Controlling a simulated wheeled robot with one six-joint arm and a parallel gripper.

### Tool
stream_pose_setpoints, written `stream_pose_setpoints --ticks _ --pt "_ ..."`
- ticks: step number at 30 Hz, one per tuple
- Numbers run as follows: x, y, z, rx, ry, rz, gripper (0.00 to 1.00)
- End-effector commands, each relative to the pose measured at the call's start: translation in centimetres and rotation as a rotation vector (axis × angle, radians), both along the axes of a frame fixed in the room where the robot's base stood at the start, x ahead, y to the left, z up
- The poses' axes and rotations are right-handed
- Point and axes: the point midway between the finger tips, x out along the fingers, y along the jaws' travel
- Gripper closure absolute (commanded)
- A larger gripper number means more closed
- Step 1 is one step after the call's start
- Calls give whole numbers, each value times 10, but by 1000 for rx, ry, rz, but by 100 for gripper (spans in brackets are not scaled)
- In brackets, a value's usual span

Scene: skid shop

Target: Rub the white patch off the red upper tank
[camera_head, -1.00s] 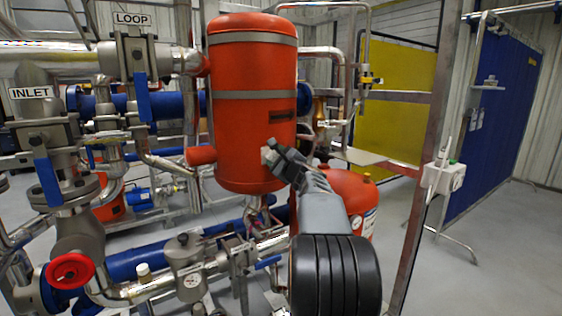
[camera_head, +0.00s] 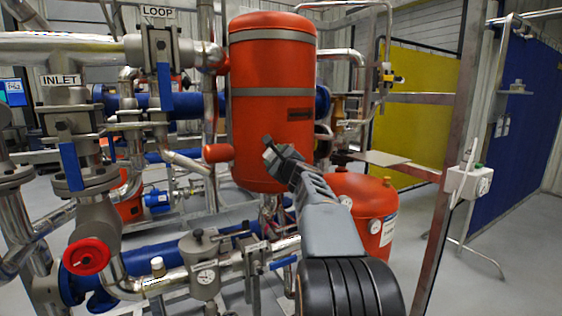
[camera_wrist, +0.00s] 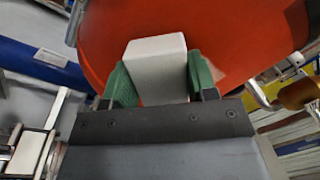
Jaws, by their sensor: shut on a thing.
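The red upper tank (camera_head: 262,120) stands upright with grey bands and a dark label at its right. My gripper (camera_head: 272,153) is in front of its lower part. In the wrist view my gripper (camera_wrist: 158,80) has green-padded fingers shut on a white block (camera_wrist: 156,62), with the red tank (camera_wrist: 240,35) filling the view behind it. I cannot tell whether the block touches the tank.
A lower red tank (camera_head: 370,205) stands right of my arm. Left are the INLET and LOOP valves with blue handles (camera_head: 165,88) and a red handwheel (camera_head: 87,256). A metal post (camera_head: 455,150) carries a white box (camera_head: 468,183). Open floor lies at the far right.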

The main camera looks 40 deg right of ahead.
Motion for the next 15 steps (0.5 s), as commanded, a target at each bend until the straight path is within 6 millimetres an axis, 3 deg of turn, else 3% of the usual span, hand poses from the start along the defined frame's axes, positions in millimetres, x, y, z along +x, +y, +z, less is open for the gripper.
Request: stream_pose_setpoints --ticks 6,15 --pt "2 -1 12 -1 -1 0 67" --pt "-1 -13 12 -1 -1 -2 67"
